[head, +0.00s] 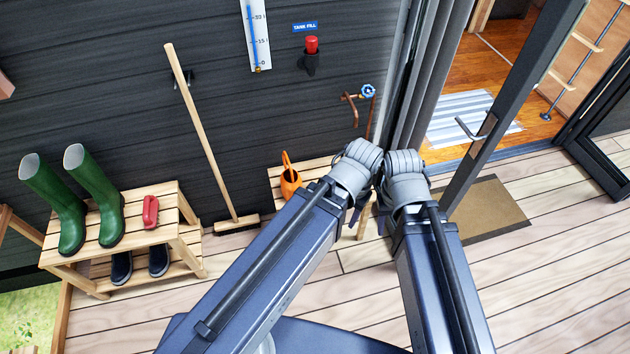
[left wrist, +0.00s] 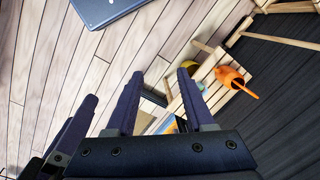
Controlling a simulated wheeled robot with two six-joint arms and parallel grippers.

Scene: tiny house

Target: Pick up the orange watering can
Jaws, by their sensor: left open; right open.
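The orange watering can (head: 290,186) stands on a small slatted wooden bench (head: 278,169) against the dark wall, partly behind my left arm in the head view. In the left wrist view the can (left wrist: 228,76) sits on the slats with its long thin part pointing right. My left gripper (left wrist: 158,80) is open and empty, apart from the can, which lies beyond its right finger. My right gripper (head: 382,222) is mostly hidden below its wrist in the head view. It is open, and nothing shows in it.
A wooden rack (head: 145,213) with green boots (head: 95,190) stands at the left. A broom (head: 205,145) leans on the wall. A copper tap (head: 360,98) is above the bench. A doorway with an open door (head: 510,100) and brown mat (head: 487,212) is at the right.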

